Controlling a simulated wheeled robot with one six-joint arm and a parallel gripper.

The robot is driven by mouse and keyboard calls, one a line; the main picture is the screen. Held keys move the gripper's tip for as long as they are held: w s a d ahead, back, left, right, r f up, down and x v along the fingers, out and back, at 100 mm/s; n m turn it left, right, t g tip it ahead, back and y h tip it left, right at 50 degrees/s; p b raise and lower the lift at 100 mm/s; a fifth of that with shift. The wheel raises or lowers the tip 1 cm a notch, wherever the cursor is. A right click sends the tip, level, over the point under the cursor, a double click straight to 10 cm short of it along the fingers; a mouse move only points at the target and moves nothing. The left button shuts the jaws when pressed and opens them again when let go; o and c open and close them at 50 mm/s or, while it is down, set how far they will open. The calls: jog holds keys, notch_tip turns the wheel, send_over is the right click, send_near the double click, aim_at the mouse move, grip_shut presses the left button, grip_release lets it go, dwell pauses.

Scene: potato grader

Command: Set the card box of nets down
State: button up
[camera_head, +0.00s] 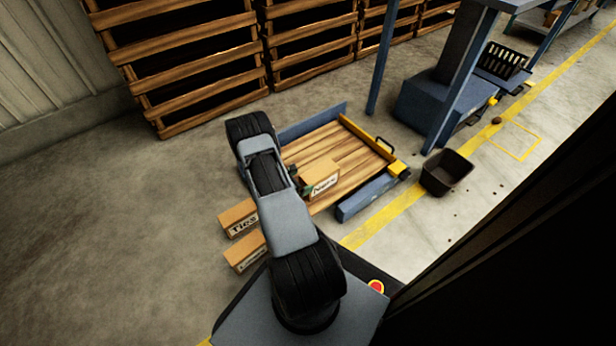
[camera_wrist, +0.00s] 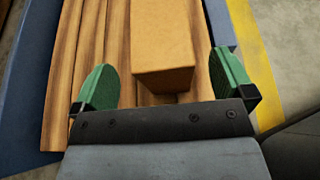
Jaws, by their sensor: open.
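The card box of nets (camera_head: 320,184), with "Nets" on its side, rests on the wooden deck (camera_head: 350,145) of a low blue and yellow platform. In the wrist view the box (camera_wrist: 162,40) is plain brown card and lies between and beyond the green fingers of my gripper (camera_wrist: 165,82). The fingers are wide apart, with a clear gap on the left of the box and a smaller one on the right. In the head view my arm hides most of my gripper, with only a bit of green finger at the box's left side.
A card box marked "Ties" (camera_head: 240,219) and another card box (camera_head: 245,252) are left of my arm. A dark bin (camera_head: 446,172) stands on the floor right of the platform. Slatted wooden crates (camera_head: 185,70) line the back. Floor at left is clear.

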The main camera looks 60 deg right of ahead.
jog(key=w+a+r+m+y+p, duration=0.15)
jog(key=a+r+m, duration=0.25)
jog(key=a+r, duration=0.55)
jog(key=w+a+r+m+y+p, duration=0.1)
jog(key=w+a+r+m+y, duration=0.2)
jog(key=a+r, duration=0.7)
jog(key=s+a+r+m+t+y, duration=0.3)
jog(key=s+a+r+y, duration=0.1)
jog(key=a+r, duration=0.4)
jog(key=s+a+r+m+t+y, duration=0.3)
jog(key=a+r+m+y, duration=0.1)
jog(key=a+r, duration=0.4)
jog(key=shift+s+a+r+t, duration=0.15)
jog(key=shift+s+r+t, duration=0.2)
jog(key=shift+r+t, duration=0.1)
jog(key=shift+y, duration=0.25)
